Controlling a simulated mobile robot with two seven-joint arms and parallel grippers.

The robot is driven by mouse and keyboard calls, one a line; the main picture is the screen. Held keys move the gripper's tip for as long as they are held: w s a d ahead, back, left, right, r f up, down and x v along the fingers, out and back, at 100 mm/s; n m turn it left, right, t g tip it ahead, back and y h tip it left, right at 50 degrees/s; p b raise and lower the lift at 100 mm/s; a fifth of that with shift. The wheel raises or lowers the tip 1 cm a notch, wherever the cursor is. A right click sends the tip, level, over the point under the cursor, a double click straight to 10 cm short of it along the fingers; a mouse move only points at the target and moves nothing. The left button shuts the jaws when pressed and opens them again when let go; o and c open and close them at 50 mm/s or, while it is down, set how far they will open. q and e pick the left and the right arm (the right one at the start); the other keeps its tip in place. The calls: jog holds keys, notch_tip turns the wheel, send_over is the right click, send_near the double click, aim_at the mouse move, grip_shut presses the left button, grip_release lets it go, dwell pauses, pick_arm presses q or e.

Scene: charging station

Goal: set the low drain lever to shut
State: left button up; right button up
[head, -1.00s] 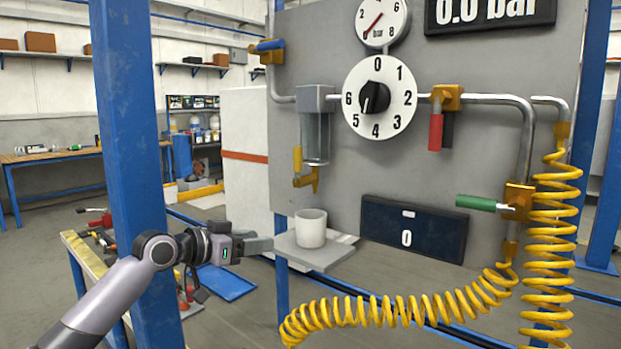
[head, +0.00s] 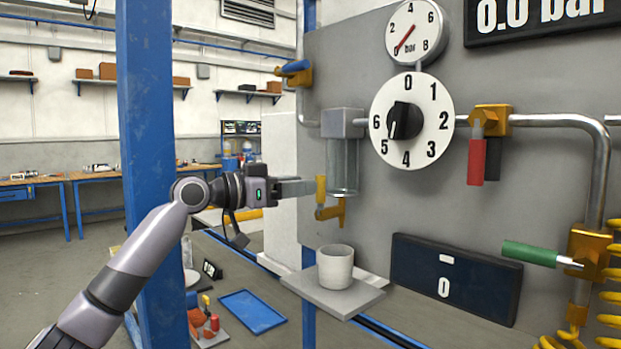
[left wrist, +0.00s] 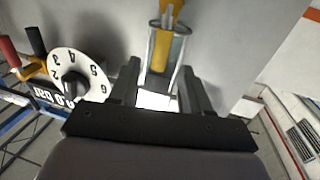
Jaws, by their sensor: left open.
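The low drain lever (head: 321,189) is a yellow handle pointing up from a small yellow valve (head: 331,211) under the clear filter bowl (head: 344,165). My left gripper (head: 312,187) is level with the handle, its fingers reaching to it from the left. In the left wrist view the yellow lever (left wrist: 160,52) lies in line with the gap between the spread fingers of the left gripper (left wrist: 159,70), with the clear bowl behind it. The fingers are open; whether they touch the lever I cannot tell. My right gripper is not in view.
A white cup (head: 335,266) stands on a grey shelf (head: 350,299) below the valve. A numbered dial (head: 411,119), a red-handled lever (head: 477,160) and a green-handled lever (head: 529,253) are to the right. A blue post (head: 150,130) stands by my left arm.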

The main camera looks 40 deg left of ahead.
aim_at(321, 189)
pick_arm(q)
jog(key=shift+p+x, duration=0.65)
jog(key=shift+x, duration=1)
grip_shut()
